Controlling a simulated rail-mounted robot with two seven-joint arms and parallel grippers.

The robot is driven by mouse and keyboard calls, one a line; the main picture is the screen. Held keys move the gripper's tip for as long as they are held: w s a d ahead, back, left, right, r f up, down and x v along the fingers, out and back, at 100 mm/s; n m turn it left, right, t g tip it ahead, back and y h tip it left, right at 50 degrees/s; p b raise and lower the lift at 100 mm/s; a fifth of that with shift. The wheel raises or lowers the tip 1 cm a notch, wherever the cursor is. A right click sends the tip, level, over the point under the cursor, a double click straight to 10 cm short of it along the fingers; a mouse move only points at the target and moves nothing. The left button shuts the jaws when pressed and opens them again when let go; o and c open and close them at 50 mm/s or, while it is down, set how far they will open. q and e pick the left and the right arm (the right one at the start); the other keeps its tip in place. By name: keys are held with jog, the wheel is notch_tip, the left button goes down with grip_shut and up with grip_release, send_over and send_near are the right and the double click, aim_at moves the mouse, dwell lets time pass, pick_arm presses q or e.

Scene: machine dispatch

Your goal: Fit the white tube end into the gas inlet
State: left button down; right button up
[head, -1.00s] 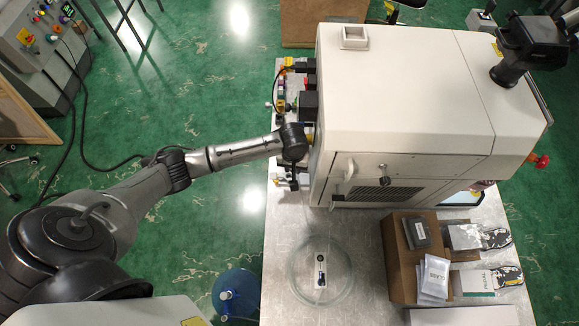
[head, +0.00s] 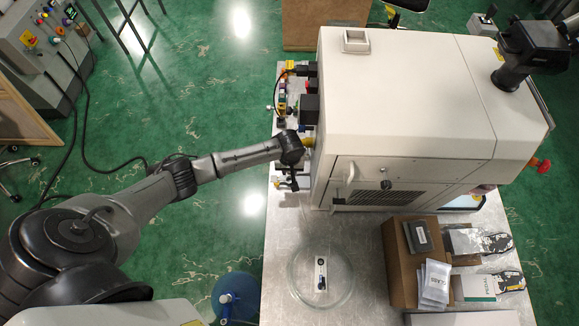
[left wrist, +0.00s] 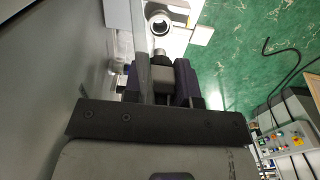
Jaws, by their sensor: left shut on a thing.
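The nose points at a round, ring-shaped opening (left wrist: 158,22) on a white part just ahead. A small gap seems to lie between them; I cannot tell whether that opening is the gas inlet. In the head view my left gripper (head: 288,180) is beside the left side of the large white machine (head: 400,90); its wrist hides most of the held piece. My right gripper is not in view.
Colored fittings and black blocks (head: 284,95) line the machine's left side, close behind my wrist. A glass dish (head: 302,297) lies on the metal table (head: 285,225). A cardboard box (head: 402,285) stands to the right.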

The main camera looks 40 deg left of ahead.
pick_arm(q)
jog(key=shift+f+b, duration=0.85)
jog(key=shift+f, duration=1.45)
jog(key=shift+p, duration=0.55)
jog(key=shift+f, duration=0.2)
jog(key=shift+f+b, duration=0.75)
jog(key=shift+f, duration=0.3)
dwell(0.3)
